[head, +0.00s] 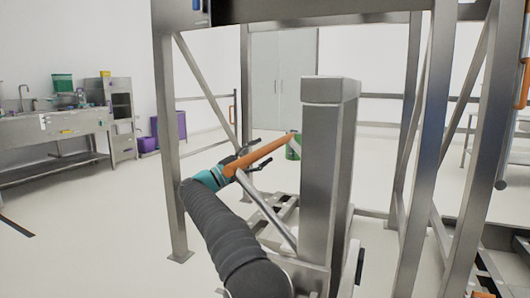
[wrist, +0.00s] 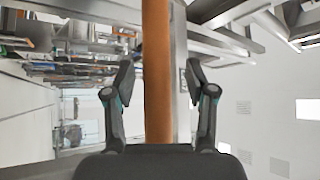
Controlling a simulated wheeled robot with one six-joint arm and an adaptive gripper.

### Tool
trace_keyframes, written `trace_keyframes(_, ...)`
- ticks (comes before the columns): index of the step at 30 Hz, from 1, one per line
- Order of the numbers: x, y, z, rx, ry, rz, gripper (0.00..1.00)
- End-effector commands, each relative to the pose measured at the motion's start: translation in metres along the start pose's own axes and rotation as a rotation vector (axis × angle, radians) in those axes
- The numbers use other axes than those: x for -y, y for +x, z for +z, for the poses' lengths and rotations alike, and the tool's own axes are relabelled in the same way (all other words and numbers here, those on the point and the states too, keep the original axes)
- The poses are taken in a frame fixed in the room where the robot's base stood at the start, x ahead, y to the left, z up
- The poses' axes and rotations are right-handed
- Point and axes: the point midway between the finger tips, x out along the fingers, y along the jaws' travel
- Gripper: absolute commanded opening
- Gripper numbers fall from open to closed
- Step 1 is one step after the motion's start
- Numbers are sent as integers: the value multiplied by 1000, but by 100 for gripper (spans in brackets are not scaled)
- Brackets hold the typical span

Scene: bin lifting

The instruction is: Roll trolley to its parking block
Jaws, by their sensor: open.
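I cannot tell whether the bar is the trolley's handle or which metalwork belongs to the trolley. My gripper (head: 256,164) is at the bar, with one finger on each side of it. In the wrist view the orange bar (wrist: 157,70) runs upright between the open fingers, with visible gaps on both sides. The fingers are not closed on it. I cannot make out a parking block. The column and frame hide part of the floor.
A tall steel frame (head: 170,130) surrounds the column, with posts left and right. A sink counter (head: 50,125) and purple bins (head: 170,128) stand at the left wall.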

Motion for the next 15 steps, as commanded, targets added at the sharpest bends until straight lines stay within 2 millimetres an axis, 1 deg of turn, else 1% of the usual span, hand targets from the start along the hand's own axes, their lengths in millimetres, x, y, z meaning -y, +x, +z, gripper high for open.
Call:
trace_keyframes(1, 0, -9, 1, 3, -1, -1, 56)
trace_keyframes(9, 0, -60, 0, 2, -1, -1, 56)
trace_keyframes(15, -1, -92, 0, 0, -2, 0, 56)
